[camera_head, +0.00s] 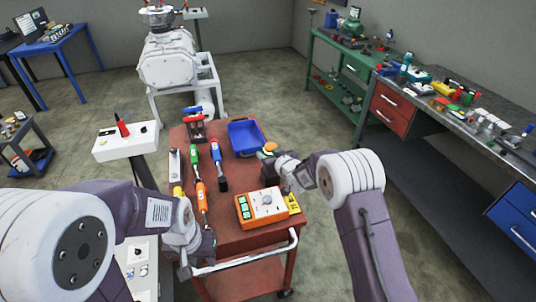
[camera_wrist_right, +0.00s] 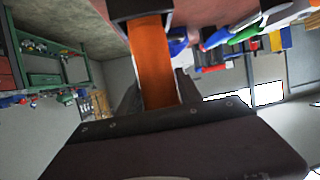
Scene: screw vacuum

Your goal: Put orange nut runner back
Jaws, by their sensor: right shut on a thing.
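The orange nut runner (camera_wrist_right: 153,62) shows in the right wrist view as an orange shaft between the fingers; its far end runs behind a dark part. My right gripper (camera_wrist_right: 152,75) is shut on it. In the head view my right gripper (camera_head: 277,160) is above the right side of the red cart (camera_head: 240,238), with a small orange end (camera_head: 269,147) at its tip. My left gripper (camera_head: 193,255) is low by the cart's front left edge; its fingers are not clear enough to tell their opening.
On the cart lie an orange-handled tool (camera_head: 201,196), a green-handled tool (camera_head: 194,158), a blue-handled tool (camera_head: 217,160), a blue bin (camera_head: 246,138) and an orange meter box (camera_head: 267,206). A white pump (camera_head: 167,60) stands behind. Workbenches are at the right.

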